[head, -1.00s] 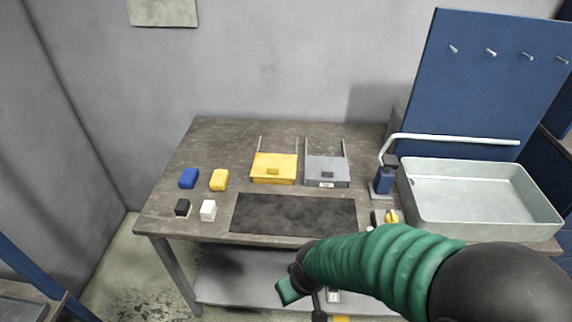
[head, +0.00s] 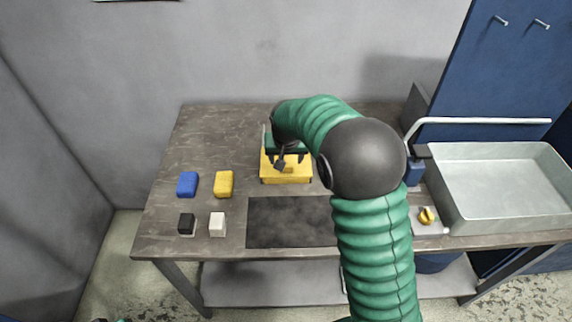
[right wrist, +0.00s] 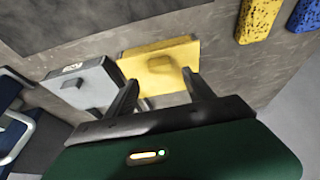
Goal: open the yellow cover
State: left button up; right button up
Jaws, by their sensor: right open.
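The yellow cover (head: 287,176) is a flat box-like lid on the table. Its back part is hidden by my right gripper in the head view. In the right wrist view the yellow cover (right wrist: 148,72) shows a small yellow handle on top. My right gripper (head: 287,160) is over the cover. In the right wrist view the open right gripper (right wrist: 160,84) has its two fingers apart on either side of the handle area, with nothing held; I cannot tell whether they touch the cover.
A grey cover (right wrist: 84,82) lies beside the yellow one, hidden by my arm in the head view. Blue (head: 187,184), yellow (head: 224,184), black (head: 186,223) and white (head: 217,224) blocks stand at left. A dark mat (head: 285,222) lies in front; a metal tray (head: 500,215) stands at right.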

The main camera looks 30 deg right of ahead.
aim_at(286, 167)
jog(key=x, duration=0.5)
jog(key=shift+d+f, duration=0.1)
jog(key=shift+f, duration=0.3)
jog(key=shift+w, duration=0.1)
grip_shut()
